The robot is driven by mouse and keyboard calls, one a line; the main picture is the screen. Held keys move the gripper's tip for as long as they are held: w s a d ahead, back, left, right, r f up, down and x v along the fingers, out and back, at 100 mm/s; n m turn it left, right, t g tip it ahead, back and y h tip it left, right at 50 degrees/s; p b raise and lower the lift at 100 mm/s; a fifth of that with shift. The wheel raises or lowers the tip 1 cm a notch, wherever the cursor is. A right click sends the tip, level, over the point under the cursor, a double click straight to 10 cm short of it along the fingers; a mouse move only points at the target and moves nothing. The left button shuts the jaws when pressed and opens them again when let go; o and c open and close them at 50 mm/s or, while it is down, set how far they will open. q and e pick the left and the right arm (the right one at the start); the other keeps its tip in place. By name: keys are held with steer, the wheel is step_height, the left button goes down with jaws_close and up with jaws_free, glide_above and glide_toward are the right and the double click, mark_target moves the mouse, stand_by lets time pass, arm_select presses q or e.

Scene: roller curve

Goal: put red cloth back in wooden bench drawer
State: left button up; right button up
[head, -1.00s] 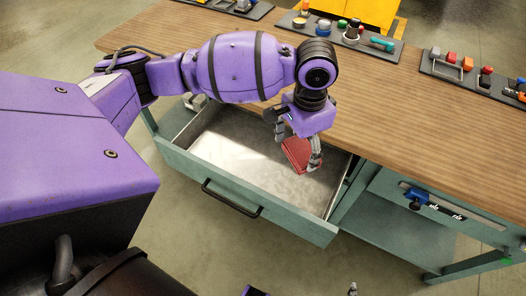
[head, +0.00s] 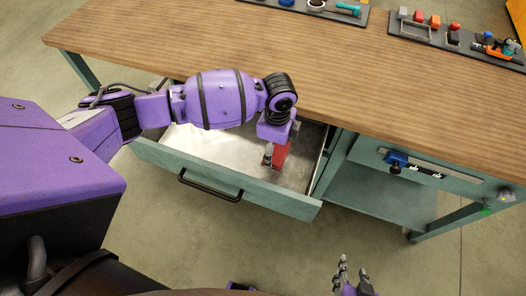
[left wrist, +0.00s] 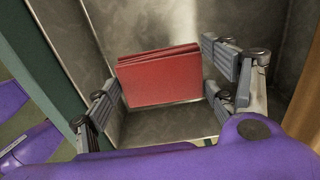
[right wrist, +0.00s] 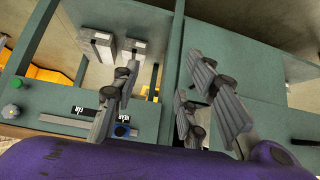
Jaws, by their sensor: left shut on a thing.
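The red cloth (head: 281,155) is a folded flat bundle, inside the open drawer's outline towards its right end. My left gripper (head: 272,158) points down into the drawer and is shut on the cloth. In the left wrist view the cloth (left wrist: 160,80) sits between the fingers, over the grey metal drawer floor; whether it touches the floor I cannot tell. The drawer (head: 225,182) is pulled out from the wooden-topped bench, with a green front and black handle. My right gripper (head: 345,277) is open and empty in front of the bench, low in the head view.
The wooden bench top (head: 200,45) is mostly clear. Dark tool trays (head: 430,42) with small coloured items lie along its back edge. A green panel with a blue knob (head: 396,163) is right of the drawer, above an open lower shelf (head: 375,200).

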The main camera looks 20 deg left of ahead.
arm_select(q)
steer(key=a+f, duration=0.1)
steer(key=w+a+f, duration=0.1)
steer(key=f, duration=0.1)
steer(key=a+f, duration=0.1)
steer(key=shift+w+f, duration=0.15)
steer(key=shift+f, duration=0.25)
steer(key=shift+w+a+f+b, duration=0.1)
steer(key=shift+a+f+b, duration=0.1)
steer(key=shift+f, duration=0.7)
steer(key=shift+w+a+f+b, duration=0.1)
steer(key=shift+f+b, duration=0.05)
steer(key=shift+f, duration=0.7)
steer(key=shift+s+f, duration=0.1)
steer(key=shift+f, duration=0.15)
steer(key=o, duration=1.1)
step_height(320, 180, up, 13)
steer(key=p, duration=0.1)
steer(key=shift+f, duration=0.2)
